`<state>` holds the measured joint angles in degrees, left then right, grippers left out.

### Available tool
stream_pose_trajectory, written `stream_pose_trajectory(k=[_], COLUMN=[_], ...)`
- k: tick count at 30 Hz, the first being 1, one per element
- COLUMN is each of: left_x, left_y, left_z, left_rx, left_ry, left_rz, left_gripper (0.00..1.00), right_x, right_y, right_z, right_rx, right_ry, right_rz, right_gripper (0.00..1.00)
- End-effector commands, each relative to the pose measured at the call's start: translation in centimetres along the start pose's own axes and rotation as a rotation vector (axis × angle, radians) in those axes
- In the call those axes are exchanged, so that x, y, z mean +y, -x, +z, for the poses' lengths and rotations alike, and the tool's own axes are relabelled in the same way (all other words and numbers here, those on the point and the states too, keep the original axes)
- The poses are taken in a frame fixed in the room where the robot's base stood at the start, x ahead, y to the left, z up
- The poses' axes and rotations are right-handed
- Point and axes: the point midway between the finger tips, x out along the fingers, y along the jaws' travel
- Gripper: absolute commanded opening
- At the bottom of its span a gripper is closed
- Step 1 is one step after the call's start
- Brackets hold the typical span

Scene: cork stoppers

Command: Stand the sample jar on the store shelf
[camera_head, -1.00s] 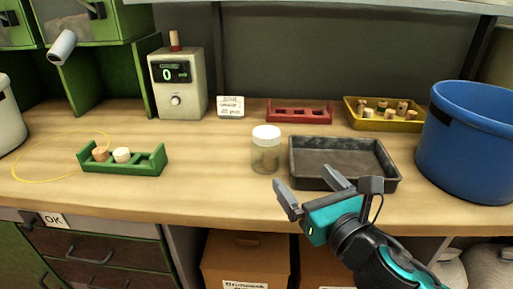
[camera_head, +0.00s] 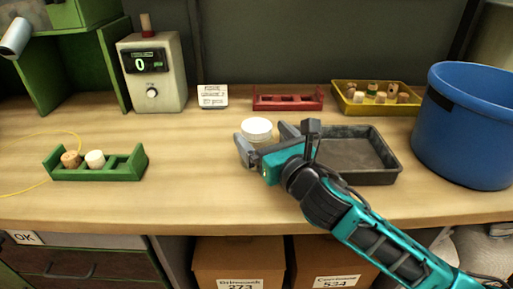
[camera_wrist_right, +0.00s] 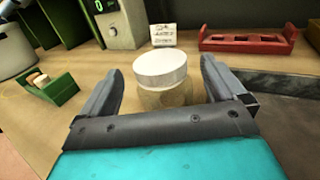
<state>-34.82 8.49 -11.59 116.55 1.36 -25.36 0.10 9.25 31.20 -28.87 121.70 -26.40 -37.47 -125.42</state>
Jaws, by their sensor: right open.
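The sample jar (camera_head: 257,131) has a white lid and a clear body. It stands upright on the wooden bench, left of the dark tray. My right gripper (camera_head: 264,146) is open, with its fingers on either side of the jar; part of the jar's body is hidden behind it. In the right wrist view the jar (camera_wrist_right: 161,72) is between the two spread fingers (camera_wrist_right: 162,88), with gaps at both sides of the lid. My left gripper is not in view. I cannot tell which surface is the store shelf; a green shelf unit (camera_head: 65,60) stands at the back left.
A dark metal tray (camera_head: 385,178) lies close right of the jar, and a blue bucket (camera_head: 466,130) stands beyond it. A red rack (camera_head: 288,103), a yellow tray of corks (camera_head: 410,111) and a meter (camera_head: 165,92) stand behind. A green rack (camera_head: 110,174) holds two stoppers at left.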

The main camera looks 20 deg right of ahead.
Motion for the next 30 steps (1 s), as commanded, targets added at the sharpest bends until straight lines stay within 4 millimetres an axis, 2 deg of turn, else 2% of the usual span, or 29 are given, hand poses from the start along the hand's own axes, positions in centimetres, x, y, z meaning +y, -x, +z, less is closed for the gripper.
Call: stream_pose_trajectory(k=[12, 21, 30], left_x=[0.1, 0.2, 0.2], left_y=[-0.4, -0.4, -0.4], left_z=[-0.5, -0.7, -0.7], left_rx=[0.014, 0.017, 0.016], left_ry=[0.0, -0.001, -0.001], left_rz=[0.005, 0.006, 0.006], left_gripper=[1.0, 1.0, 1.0], right_x=[0.0, 0.0, 0.0], right_y=[-4.9, -5.2, -5.2], right_z=[0.0, 0.0, 0.0], right_rx=[0.0, 0.001, 0.001], right_ry=[-0.001, 0.001, 0.001], right_rz=[0.0, 0.0, 0.0], right_gripper=[0.97, 0.96, 0.67])
